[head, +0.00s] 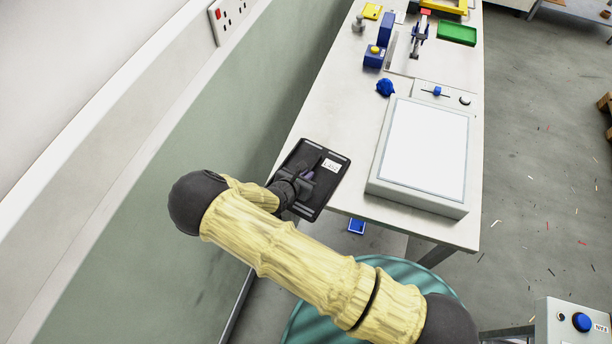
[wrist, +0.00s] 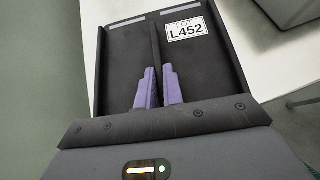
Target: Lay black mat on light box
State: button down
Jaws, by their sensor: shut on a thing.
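The black mat (head: 323,192) is a dark rectangular piece with a white label reading LOT L452, at the near left corner of the white table. In the wrist view the mat (wrist: 205,65) spreads out in front of my gripper (wrist: 158,88). My gripper (head: 307,174) is shut on a raised ridge along the middle of the mat, with purple fingers on either side. Whether the mat touches the table, I cannot tell. The light box (head: 425,145), with a white panel and grey frame, lies on the table to the right, apart from the mat.
A blue knob-like item (head: 385,87) sits behind the light box's left corner. A control strip (head: 442,92) is behind the box. A blue-and-yellow block, a clamp and a green tray (head: 456,33) stand farther back. A narrow bare strip of table (head: 357,143) lies between mat and box.

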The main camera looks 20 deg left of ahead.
notch_tip(320, 180, up, 10)
jog(key=b, duration=0.2)
jog(key=shift+f, duration=0.25)
dwell(0.6)
